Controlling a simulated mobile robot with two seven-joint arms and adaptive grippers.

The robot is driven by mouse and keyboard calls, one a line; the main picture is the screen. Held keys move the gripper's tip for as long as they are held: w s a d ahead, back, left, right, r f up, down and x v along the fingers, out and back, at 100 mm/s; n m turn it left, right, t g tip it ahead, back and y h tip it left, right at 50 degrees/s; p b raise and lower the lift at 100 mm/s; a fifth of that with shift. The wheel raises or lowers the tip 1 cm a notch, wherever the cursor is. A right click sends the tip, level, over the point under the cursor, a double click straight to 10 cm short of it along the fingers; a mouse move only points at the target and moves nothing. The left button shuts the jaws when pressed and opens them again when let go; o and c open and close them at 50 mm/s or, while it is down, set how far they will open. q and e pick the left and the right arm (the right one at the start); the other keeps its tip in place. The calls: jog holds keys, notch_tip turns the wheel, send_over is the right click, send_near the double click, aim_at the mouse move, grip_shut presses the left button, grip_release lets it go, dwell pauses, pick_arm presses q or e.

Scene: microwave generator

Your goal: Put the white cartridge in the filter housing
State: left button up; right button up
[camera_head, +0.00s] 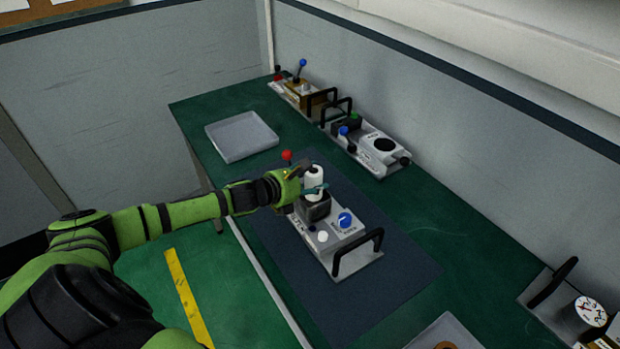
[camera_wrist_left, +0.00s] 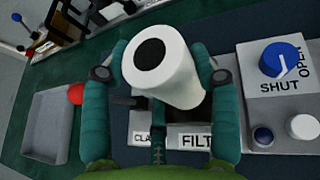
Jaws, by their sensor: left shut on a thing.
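The white cartridge (camera_head: 315,174) stands roughly upright between the fingers of my left gripper (camera_head: 311,189). In the left wrist view the cartridge (camera_wrist_left: 172,82) shows a dark round hole in its end, with a teal finger on each side. My left gripper is shut on it. The dark filter housing (camera_head: 314,209) is directly below, on a light grey panel (camera_head: 322,262). The cartridge hides the housing's opening, so I cannot tell whether its lower end is inside or just above. My right gripper is not in view.
A blue knob (camera_head: 345,220) marked SHUT and OPEN and a black handle (camera_head: 358,252) are on the panel. A red ball lever (camera_head: 287,155) stands near the gripper. An empty grey tray (camera_head: 241,137) lies behind; other panels line the wall. The blue mat's front (camera_head: 385,295) is clear.

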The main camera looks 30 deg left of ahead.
pick_arm(q)
jog(key=o, duration=1.1)
jog(key=shift+o, duration=0.2)
jog(key=shift+r, duration=0.1)
jog(key=shift+r+p, duration=0.35)
jog(key=shift+p, duration=0.05)
jog(key=shift+s+a+r, duration=0.1)
jog(key=shift+s+r, duration=0.05)
jog(key=shift+r, duration=0.05)
jog(key=v, duration=1.1)
jog(key=shift+s+r, duration=0.15)
jog(key=shift+s, duration=0.15)
